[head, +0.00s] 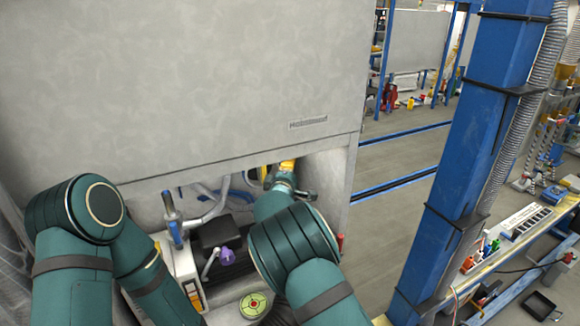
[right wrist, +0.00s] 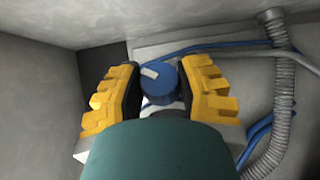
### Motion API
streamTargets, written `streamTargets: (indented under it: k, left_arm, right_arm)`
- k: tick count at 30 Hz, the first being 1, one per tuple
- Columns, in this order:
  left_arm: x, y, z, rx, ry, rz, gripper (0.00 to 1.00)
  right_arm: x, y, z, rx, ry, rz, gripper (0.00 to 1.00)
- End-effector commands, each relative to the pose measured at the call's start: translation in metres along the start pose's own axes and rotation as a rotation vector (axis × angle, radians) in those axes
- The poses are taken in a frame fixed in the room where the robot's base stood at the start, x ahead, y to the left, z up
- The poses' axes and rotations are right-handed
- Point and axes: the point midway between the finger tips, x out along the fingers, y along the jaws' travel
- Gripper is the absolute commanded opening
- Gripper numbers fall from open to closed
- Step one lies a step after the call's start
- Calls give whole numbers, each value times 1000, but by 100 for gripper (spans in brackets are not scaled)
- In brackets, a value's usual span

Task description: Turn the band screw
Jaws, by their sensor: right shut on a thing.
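The band screw appears as a round blue knob (right wrist: 156,84) with a pale mark on its face, in the middle of the right wrist view. My right gripper (right wrist: 163,74) is shut on it, with one yellow finger with a dark pad on each side. In the head view my right gripper (head: 286,166) is inside the recess below the large grey panel, mostly small and partly hidden by my arm. The knob cannot be made out there. My left arm bends in at the left of the head view; its gripper is not visible.
The grey panel (head: 200,80) overhangs the recess. In the right wrist view, blue cables and a ribbed grey hose (right wrist: 281,90) run on the right. A blue post (head: 480,130) stands farther right.

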Motion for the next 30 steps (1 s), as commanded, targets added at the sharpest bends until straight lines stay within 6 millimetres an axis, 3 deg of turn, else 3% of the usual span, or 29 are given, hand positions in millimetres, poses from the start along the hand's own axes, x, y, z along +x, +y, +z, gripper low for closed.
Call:
streamTargets:
  k: [11,12,14,25,30]
  left_arm:
    - [0,0,0,0,0,0,43]
    - [0,0,0,0,0,0,43]
    - [0,0,0,0,0,0,43]
    - [0,0,0,0,0,0,43]
    - [0,0,0,0,0,0,43]
  right_arm:
    - [0,2,0,2,0,2,1]
    - [0,2,0,2,0,2,53]
    - [0,2,0,2,0,2,68]
    - [-2,1,0,1,0,0,68]
    - [-18,1,-1,1,1,-1,68]
